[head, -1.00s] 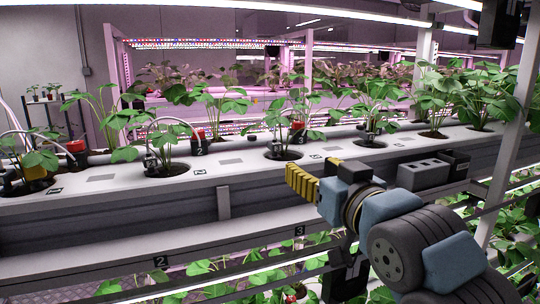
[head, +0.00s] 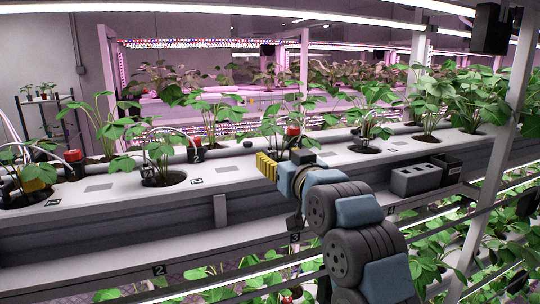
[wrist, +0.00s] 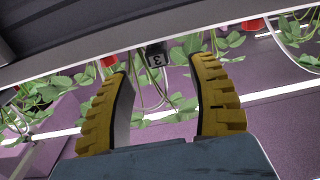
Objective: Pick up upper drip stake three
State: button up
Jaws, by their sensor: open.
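My gripper (head: 267,166) is open and empty, at the front of the upper white gutter (head: 120,188) near the third plant (head: 290,118). My gripper and wrist cover the foot of that plant, so I cannot make out its drip stake in the head view. In the wrist view both yellow ribbed fingers of my gripper (wrist: 162,68) are spread apart.
The second plant's dark stake (head: 155,172) stands left and the fourth plant's stake (head: 365,136) right. Red-topped emitters (head: 293,131) stand along the back pipe. A grey block with holes (head: 416,179) and a black box (head: 446,168) sit right. A white post (head: 497,125) rises at right.

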aim_at(273, 153)
jog(key=shift+p+x, duration=1.05)
jog(key=shift+x, duration=1.65)
jog(key=c, duration=0.9)
